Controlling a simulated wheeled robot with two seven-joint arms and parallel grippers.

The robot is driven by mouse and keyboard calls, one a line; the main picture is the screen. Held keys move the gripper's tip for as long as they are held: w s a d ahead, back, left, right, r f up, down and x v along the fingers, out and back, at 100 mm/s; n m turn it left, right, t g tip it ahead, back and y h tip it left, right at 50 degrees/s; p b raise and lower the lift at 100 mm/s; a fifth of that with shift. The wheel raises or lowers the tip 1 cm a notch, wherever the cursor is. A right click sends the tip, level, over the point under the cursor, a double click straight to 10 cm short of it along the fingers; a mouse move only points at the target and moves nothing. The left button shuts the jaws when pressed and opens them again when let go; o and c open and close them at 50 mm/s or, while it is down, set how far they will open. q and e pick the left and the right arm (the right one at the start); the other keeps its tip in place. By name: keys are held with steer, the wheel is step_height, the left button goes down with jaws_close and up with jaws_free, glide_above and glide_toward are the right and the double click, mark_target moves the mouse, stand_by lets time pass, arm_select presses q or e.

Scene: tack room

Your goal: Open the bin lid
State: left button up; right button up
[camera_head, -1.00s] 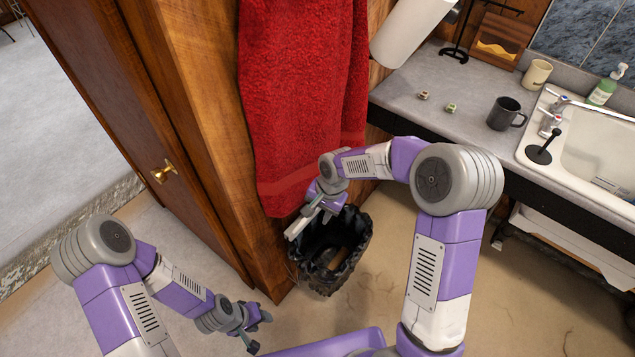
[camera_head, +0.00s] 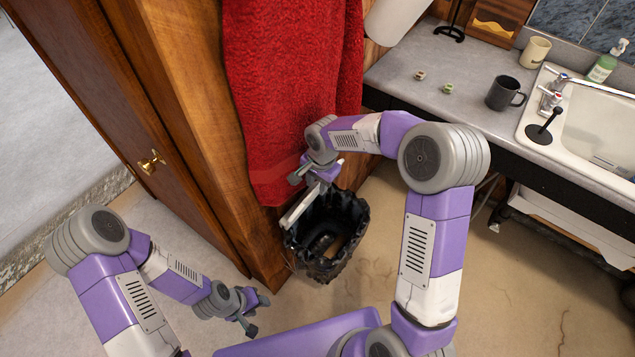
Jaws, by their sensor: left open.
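The bin (camera_head: 345,262) stands on the floor beside the wooden cabinet, with a black liner around its mouth. I look down into its dark inside. A thin pale strip (camera_head: 297,208) rises at the bin's upper left edge; it looks like the lid seen nearly edge-on, standing up. My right gripper (camera_head: 312,178) is just above the strip, in front of the red towel. I cannot tell whether it touches the strip, nor how far its jaws are apart. My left gripper (camera_head: 257,313) is open and empty, low in front of the cabinet corner, left of and below the bin.
The red towel (camera_head: 290,80) hangs on the wooden cabinet (camera_head: 185,90) right behind the bin. A counter (camera_head: 425,100) with a dark mug (camera_head: 503,93) and a sink (camera_head: 600,125) are at the right. The floor (camera_head: 480,290) right of the bin is clear.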

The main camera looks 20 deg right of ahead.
jaws_close()
stand_by(1.4)
